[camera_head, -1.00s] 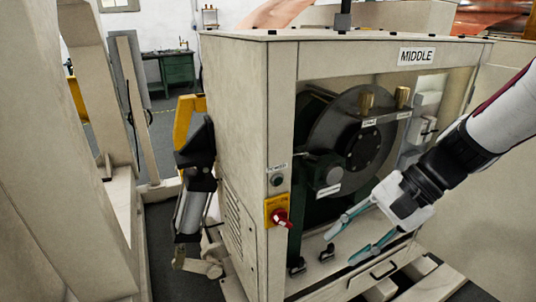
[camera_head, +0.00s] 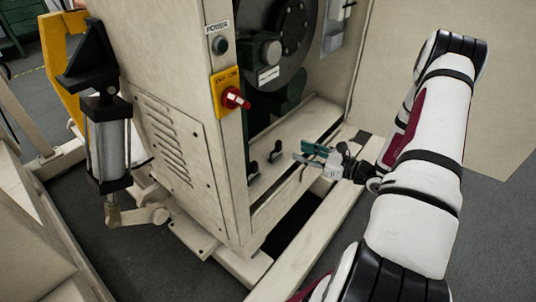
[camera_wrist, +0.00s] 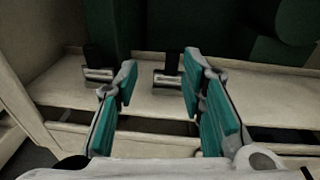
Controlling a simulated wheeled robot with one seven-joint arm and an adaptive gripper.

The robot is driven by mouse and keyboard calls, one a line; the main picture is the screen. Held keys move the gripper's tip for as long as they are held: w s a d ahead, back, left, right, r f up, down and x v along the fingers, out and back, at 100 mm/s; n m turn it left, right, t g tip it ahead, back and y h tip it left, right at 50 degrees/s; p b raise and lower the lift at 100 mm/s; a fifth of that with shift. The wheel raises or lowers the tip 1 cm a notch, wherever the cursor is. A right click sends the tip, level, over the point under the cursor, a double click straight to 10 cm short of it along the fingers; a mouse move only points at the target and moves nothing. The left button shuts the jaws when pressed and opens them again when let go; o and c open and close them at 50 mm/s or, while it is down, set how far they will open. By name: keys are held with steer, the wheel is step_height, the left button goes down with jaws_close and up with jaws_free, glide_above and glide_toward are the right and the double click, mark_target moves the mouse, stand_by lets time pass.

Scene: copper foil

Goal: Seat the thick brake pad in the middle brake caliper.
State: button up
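In the head view my gripper (camera_head: 310,157), with teal finger pads, is low at the front of the open machine bay. The wrist view shows its two fingers (camera_wrist: 160,66) apart with nothing between them. Beyond the fingertips, two small black tabs with metal blocks stand on the bay's beige ledge, a left one (camera_wrist: 98,68) and a right one (camera_wrist: 168,69). In the head view they are the front piece (camera_head: 253,169) and rear piece (camera_head: 276,151). I cannot tell whether either is a brake pad. A dark green labelled housing (camera_head: 262,50), seemingly the caliper, sits beside the disc (camera_head: 296,25).
A black and silver cylinder (camera_head: 108,135) hangs at the left. Beige base beams (camera_head: 315,235) run along the front, with a dark gap behind. A beige panel (camera_head: 440,70) stands at right.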

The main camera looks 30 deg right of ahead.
mark_target(280, 146)
steer(key=shift+m+h, duration=0.7)
steer(key=shift+m, duration=0.1)
steer(key=shift+w+a+f+b, duration=0.4)
steer(key=shift+w+f, duration=0.25)
steer(key=shift+w, duration=0.95)
steer(key=shift+w+a+f+b, duration=0.4)
steer(key=shift+w+f, duration=0.2)
steer(key=shift+w, duration=1.05)
steer(key=shift+w+a+f+b, duration=0.35)
steer(key=shift+w+f, duration=0.3)
steer(key=shift+w, duration=0.95)
jaws_close()
steer(key=shift+t, duration=0.3)
steer(key=shift+r, duration=0.15)
steer(key=shift+s+r+p, duration=0.1)
steer(key=shift+r+p, duration=0.95)
steer(key=shift+r, duration=0.35)
